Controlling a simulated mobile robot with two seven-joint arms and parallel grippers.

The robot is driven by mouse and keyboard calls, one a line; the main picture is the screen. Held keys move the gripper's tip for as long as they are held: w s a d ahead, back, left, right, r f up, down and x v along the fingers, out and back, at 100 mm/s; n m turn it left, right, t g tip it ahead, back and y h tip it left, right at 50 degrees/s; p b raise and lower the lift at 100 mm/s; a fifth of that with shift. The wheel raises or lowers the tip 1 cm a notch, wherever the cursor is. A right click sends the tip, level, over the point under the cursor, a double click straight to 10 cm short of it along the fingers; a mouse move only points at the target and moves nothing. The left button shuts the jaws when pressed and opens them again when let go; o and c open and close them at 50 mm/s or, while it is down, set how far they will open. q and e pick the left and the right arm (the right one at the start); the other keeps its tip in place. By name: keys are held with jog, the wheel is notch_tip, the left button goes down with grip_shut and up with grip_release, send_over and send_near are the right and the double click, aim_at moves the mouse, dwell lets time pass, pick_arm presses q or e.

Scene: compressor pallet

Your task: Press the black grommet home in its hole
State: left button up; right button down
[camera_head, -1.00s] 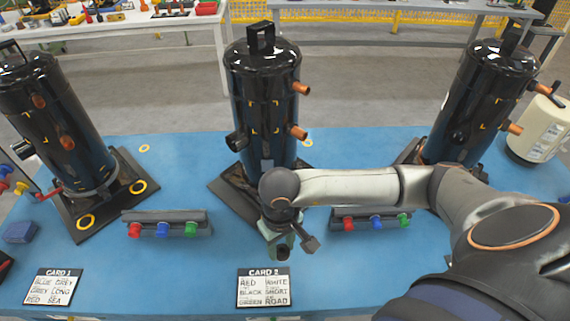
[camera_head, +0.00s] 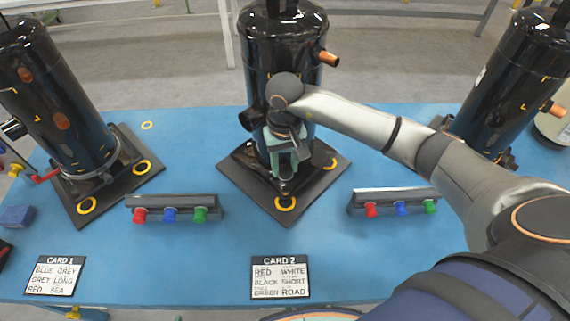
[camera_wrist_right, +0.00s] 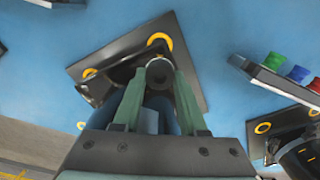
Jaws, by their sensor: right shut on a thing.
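A black round piece that looks like the grommet (camera_wrist_right: 159,73) is held between the fingertips of my right gripper (camera_wrist_right: 157,82) in the right wrist view. In the head view my right gripper (camera_head: 285,177) points down, shut on it, over the front part of the middle compressor's dark base plate (camera_head: 309,188). A yellow-ringed hole (camera_head: 286,204) at the plate's front corner lies just in front of the fingertips; it also shows in the wrist view (camera_wrist_right: 160,41). The grommet appears apart from this hole; its height above the plate is hard to tell. My left gripper is not in view.
Racks of coloured caps stand left (camera_head: 175,208) and right (camera_head: 393,201) of the plate. Card 2 (camera_head: 280,278) lies in front. Blue table between them is clear.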

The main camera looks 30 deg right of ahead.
aim_at(285, 179)
jog(key=shift+f, duration=0.1)
notch_tip(285, 179, down, 5)
jog(key=b, duration=0.4)
jog(key=shift+b, duration=0.4)
jog(key=shift+f, duration=0.1)
jog(key=shift+f+b, duration=0.2)
jog(key=shift+b, duration=0.2)
jog(key=shift+b, duration=0.3)
dwell(0.5)
